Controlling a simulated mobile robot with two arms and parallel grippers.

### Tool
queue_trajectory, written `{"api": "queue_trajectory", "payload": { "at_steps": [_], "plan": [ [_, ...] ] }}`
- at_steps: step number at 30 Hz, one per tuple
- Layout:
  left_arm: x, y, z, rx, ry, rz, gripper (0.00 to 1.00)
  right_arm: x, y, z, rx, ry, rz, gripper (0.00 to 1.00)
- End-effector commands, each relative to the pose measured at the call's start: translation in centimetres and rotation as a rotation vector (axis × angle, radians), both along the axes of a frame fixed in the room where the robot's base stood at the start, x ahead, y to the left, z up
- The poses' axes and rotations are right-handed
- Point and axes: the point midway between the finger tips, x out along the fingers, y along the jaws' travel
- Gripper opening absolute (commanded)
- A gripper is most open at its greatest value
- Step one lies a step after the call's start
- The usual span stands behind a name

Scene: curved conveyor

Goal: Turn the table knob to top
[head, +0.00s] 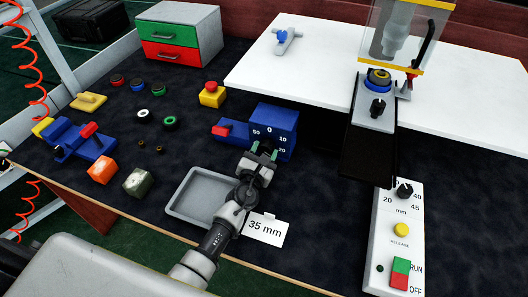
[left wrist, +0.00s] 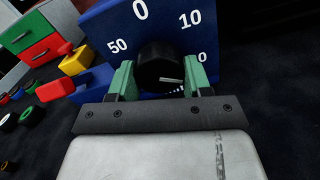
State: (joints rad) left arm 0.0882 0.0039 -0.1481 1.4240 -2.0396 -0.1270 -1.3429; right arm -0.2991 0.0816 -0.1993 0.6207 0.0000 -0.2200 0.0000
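The table knob (left wrist: 160,66) is black and round, with a white line pointing right. It sits on the face of the blue box (head: 272,123), which carries white numbers, with 0 at the top. My left gripper (left wrist: 161,74) reaches up to this face, with one green finger on each side of the knob, close against it. In the head view the left gripper (head: 262,153) hides most of the knob. My right gripper is not in view.
A grey tray (head: 180,207) and a "35 mm" card (head: 266,229) lie near my left arm. A panel with another black knob (head: 404,189) stands at right. Coloured blocks and rings lie left of the blue box. A press (head: 376,105) stands behind the panel.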

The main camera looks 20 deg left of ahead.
Motion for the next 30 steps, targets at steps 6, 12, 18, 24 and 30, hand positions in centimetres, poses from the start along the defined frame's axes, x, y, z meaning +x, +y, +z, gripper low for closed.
{"api": "queue_trajectory", "payload": {
  "at_steps": [6, 12, 18, 24, 30],
  "plan": [
    [0.0, 0.0, 0.0, -0.002, 0.0, 0.0, 0.26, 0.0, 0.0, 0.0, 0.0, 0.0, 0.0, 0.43],
    [0.0, 0.0, 0.0, -0.039, 0.001, 0.0, 0.26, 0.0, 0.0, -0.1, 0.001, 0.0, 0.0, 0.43],
    [0.0, -0.1, -0.1, -0.147, 0.004, 0.0, 0.26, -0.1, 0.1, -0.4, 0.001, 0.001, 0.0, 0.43],
    [0.0, -0.1, -0.2, -0.318, 0.01, -0.001, 0.26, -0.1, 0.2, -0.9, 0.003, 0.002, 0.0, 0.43],
    [0.0, -0.2, -0.2, -0.508, 0.016, 0.0, 0.26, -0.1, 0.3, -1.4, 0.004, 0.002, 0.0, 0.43]
  ]
}}
